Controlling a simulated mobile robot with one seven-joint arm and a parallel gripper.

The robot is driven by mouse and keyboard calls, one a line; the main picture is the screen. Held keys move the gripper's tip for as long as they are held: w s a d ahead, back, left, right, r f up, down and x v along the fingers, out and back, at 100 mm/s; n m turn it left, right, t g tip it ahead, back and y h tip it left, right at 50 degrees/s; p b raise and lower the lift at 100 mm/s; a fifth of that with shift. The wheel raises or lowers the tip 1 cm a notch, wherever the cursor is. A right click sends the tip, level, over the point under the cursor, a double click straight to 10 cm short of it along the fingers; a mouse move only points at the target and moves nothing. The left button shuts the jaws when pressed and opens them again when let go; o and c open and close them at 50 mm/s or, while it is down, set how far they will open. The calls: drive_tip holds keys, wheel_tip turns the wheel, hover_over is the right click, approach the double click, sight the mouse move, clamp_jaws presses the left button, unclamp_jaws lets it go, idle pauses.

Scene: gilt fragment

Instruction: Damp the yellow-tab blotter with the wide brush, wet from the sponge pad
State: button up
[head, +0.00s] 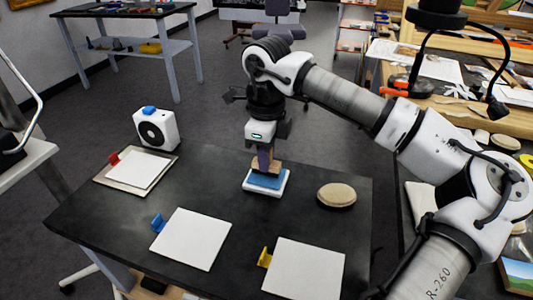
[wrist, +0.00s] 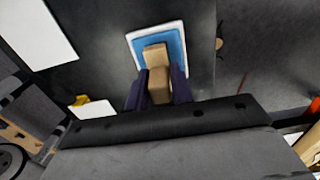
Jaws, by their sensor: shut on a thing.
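My gripper (head: 264,157) is shut on the wide brush (head: 262,168), a tan wooden block, which also shows between the dark fingers in the wrist view (wrist: 157,65). The brush is over the blue sponge pad (head: 268,181) in its white tray (head: 262,191); I cannot tell whether it touches the pad. The pad also shows around the brush in the wrist view (wrist: 176,48). The yellow-tab blotter (head: 304,270) is a white sheet at the front right of the table, its yellow tab (head: 265,257) upright at its left edge.
The blue-tab blotter (head: 192,239) lies at front left. A red-tab blotter (head: 138,169) lies on a board at the back left, near a white box with a dark round face (head: 156,129). A round tan disc (head: 337,195) lies right of the pad. Dark tabletop between them is clear.

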drive_tip(key=shift+f+b, duration=0.55)
drive_tip(key=shift+b, duration=0.1)
idle(1.9)
drive_tip(key=shift+r+p, duration=2.25)
drive_tip(key=shift+r, duration=1.35)
drive_tip(key=shift+f, duration=0.1)
